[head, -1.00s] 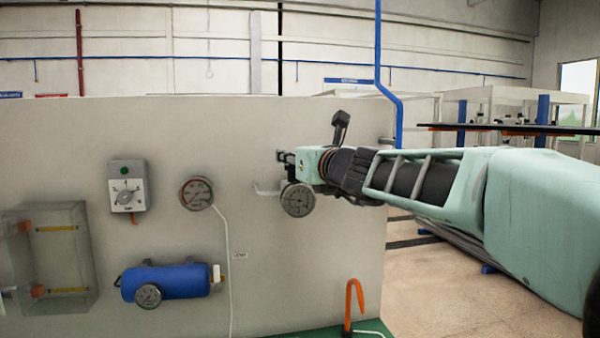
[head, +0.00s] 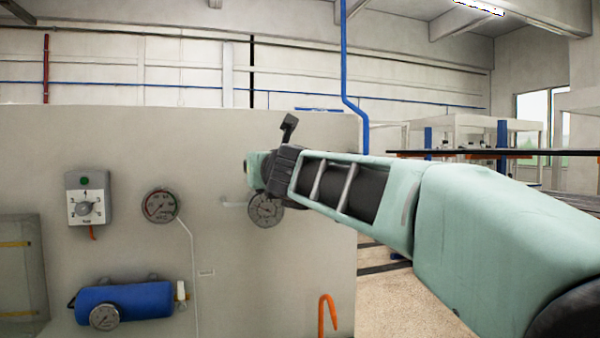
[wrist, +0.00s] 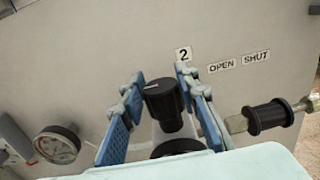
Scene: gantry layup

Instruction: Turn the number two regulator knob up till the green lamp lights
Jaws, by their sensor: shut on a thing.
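The number two regulator knob (wrist: 166,104) is black and ribbed, with a white mark on its top, in the middle of the wrist view. A "2" label (wrist: 183,54) is on the panel behind it. My gripper (wrist: 161,76) has its blue fingers on both sides of the knob, shut on it. In the head view my gripper (head: 249,168) is at the panel's right part, its fingers mostly hidden by my wrist. A small green lamp (head: 85,181) is on a grey box with a white dial at the left; it looks dark green, and I cannot tell if it is lit.
A gauge (head: 266,209) sits just below my wrist; another gauge (head: 160,205) is left of it. A blue tank (head: 125,302) hangs lower left. In the wrist view a black-sleeved valve handle (wrist: 268,116) is close on the right, under OPEN and SHUT labels. An orange hook (head: 328,315) stands low right.

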